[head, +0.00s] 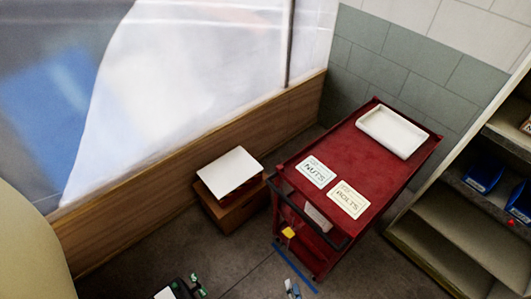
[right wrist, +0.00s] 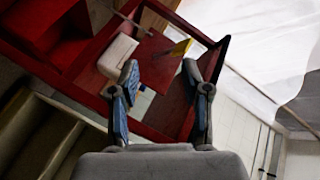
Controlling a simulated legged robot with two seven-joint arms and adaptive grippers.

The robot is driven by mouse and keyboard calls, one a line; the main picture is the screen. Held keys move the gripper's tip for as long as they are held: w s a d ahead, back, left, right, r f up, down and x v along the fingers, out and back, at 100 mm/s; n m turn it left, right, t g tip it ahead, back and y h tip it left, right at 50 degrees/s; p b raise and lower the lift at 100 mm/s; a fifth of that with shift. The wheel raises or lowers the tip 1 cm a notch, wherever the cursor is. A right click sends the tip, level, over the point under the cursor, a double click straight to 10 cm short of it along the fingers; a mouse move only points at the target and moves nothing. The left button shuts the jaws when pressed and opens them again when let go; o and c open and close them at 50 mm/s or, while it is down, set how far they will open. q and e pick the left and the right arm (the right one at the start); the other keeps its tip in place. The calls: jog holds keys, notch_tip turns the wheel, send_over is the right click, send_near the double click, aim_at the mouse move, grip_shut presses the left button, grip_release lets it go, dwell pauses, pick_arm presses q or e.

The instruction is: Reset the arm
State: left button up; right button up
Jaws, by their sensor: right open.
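My right gripper (head: 292,289) shows only as small pale and blue fingertips at the bottom edge of the head view. In the right wrist view my right gripper (right wrist: 160,78) is open, with two grey, blue-padded fingers apart and nothing held between them. The red cart (head: 345,170) stands beyond it and also shows tilted behind the fingers in the right wrist view (right wrist: 85,85). A yellow object (head: 288,233) is at the cart's near side; a yellow piece (right wrist: 180,48) shows past the right finger. My left gripper cannot be made out.
The cart top holds a white tray (head: 392,132), a NUTS label (head: 315,171) and a BOLTS label (head: 349,199). A brown box with a white top (head: 230,172) stands left of it. Shelves with blue bins (head: 484,174) stand right. A dark, green-marked object (head: 185,288) is at bottom.

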jog(key=s+d+f+n+g, duration=0.3)
jog(key=s+f+n+g, duration=0.15)
jog(key=f, duration=0.55)
jog(key=s+d+f+n+g, duration=0.2)
jog(key=s+f+n+g, duration=0.15)
jog(key=s+f, duration=0.4)
jog(key=s+d+f+n+g+h, duration=0.2)
jog(key=s+d+f+n+g, duration=0.2)
jog(key=s, duration=0.7)
jog(key=d+f+g, duration=0.2)
jog(key=d+f, duration=0.2)
jog(key=f, duration=0.1)
jog(key=shift+d, duration=0.4)
jog(key=shift+a+r, duration=0.1)
